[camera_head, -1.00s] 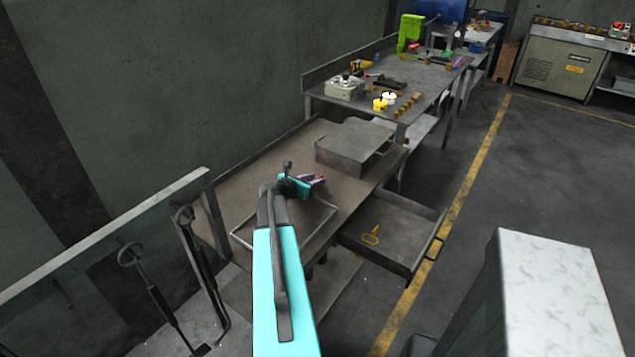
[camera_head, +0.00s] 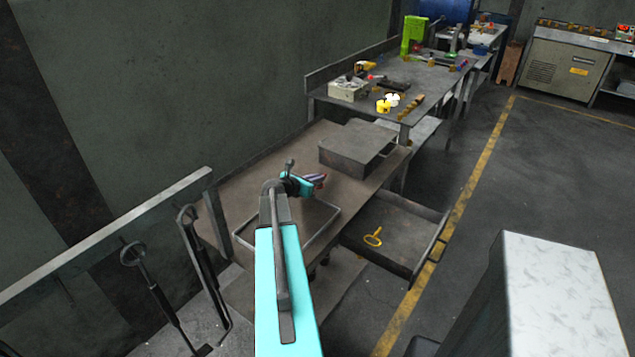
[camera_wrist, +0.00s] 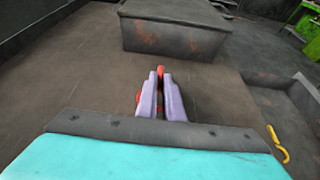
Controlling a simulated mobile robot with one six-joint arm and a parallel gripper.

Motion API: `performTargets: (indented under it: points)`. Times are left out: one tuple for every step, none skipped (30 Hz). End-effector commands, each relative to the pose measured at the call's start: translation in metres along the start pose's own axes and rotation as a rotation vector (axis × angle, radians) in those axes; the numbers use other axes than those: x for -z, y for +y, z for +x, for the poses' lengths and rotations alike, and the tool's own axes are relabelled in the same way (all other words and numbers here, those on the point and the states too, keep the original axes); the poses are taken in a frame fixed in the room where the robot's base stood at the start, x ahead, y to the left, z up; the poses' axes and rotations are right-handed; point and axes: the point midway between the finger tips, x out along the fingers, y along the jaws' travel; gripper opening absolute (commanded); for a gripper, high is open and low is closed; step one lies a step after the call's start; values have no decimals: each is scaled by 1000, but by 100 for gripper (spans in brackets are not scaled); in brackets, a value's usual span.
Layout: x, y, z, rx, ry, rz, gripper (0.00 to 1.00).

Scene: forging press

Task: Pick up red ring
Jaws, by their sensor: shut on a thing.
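My gripper (camera_wrist: 160,97) shows in the wrist view with its two purple fingers close together, shut on the red ring (camera_wrist: 160,72). A bit of red shows between and beyond the fingertips, and more red shows at the left of the fingers; the rest of the ring is hidden. In the head view my gripper (camera_head: 318,181) is small, above the brown workbench (camera_head: 240,195). I cannot tell there how far it is from the bench top.
A grey metal box (camera_head: 352,152) stands on the bench beyond my gripper. An open drawer (camera_head: 400,242) at the right holds a yellow key-like thing (camera_head: 373,237). A tray (camera_head: 330,222) lies near my arm. A farther table (camera_head: 440,85) holds several small items.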

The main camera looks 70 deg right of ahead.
Motion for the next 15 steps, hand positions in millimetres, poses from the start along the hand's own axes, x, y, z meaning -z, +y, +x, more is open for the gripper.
performTargets:
  points:
    - [-3,0,-2,0,-1,0,0]
    - [-5,0,-3,0,-1,1,0]
    - [-8,0,-4,0,-1,2,0]
    - [-11,0,-5,0,-1,2,0]
    - [-15,0,-6,-1,-1,2,0]
    - [-19,0,-8,-1,-2,2,0]
    - [-22,0,-10,-1,-2,2,0]
    - [-23,-2,-12,-1,-1,1,0]
    - [-20,-8,-16,0,1,0,0]
    - [-20,-10,-18,0,1,0,0]
    - [-19,-13,-20,0,1,0,0]
    - [-18,-17,-24,0,1,0,0]
    - [-18,-20,-26,0,0,0,0]
    - [-17,-23,-28,0,0,0,0]
    - [-16,-26,-31,0,0,0,0]
